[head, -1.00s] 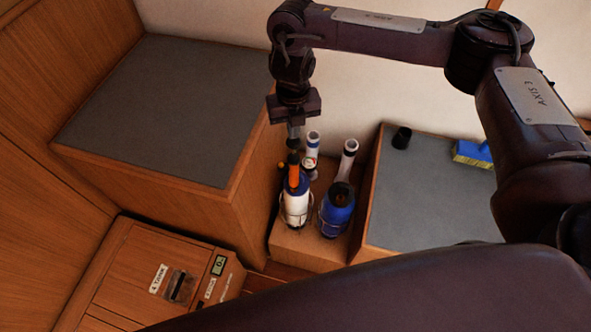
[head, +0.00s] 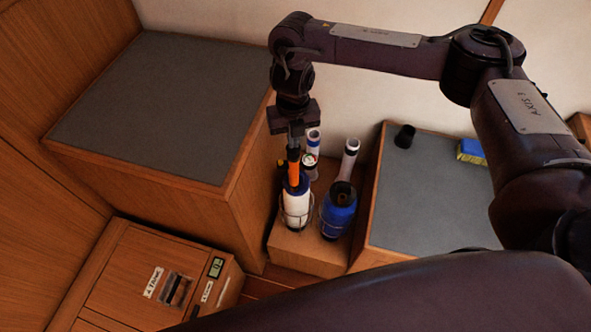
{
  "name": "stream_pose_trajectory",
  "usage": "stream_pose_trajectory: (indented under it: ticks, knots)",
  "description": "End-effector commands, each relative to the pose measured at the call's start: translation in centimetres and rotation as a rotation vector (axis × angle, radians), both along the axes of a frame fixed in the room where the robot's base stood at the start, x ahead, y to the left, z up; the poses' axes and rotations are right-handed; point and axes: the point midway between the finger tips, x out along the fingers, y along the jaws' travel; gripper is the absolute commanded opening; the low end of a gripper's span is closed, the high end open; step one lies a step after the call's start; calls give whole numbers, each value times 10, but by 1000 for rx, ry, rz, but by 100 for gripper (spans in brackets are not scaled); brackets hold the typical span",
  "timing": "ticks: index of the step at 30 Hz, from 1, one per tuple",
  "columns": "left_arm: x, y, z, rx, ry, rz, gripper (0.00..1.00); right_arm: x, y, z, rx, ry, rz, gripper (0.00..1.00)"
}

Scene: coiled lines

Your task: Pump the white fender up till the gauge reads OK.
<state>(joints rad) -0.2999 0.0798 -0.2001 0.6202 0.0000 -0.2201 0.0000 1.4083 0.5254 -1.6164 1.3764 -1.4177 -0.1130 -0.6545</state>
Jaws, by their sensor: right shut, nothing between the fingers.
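The white fender (head: 297,207) with a blue top stands upright in a wire holder on a low wooden step. A slim orange part (head: 293,168), which looks like a pump, rises from its top. My right gripper (head: 294,143) is shut and empty, pointing down at the upper end of the orange part; whether they touch I cannot tell. A small round dial (head: 310,163), possibly the gauge, shows behind the fender; its reading is too small to make out. My left gripper is not in view.
A blue fender (head: 337,219) stands close on the right in its own wire holder, with a white tube (head: 349,155) rising behind it. A grey-topped bench (head: 160,100) is at the left, another (head: 430,195) at the right. A small display (head: 216,267) sits on the front locker.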

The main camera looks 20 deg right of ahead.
Motion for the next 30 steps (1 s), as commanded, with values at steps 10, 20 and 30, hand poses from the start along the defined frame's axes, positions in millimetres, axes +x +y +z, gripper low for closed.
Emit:
stream_pose_trajectory:
  ticks: [10, 20, 30]
  knots:
    - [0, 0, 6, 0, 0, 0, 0, -1, 0, 5, -1, 2, 1, 0]
    - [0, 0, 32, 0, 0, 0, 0, -1, -1, 39, -2, 2, 0, 0]
    - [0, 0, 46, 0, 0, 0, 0, 0, -1, 56, -1, 1, 0, 0]
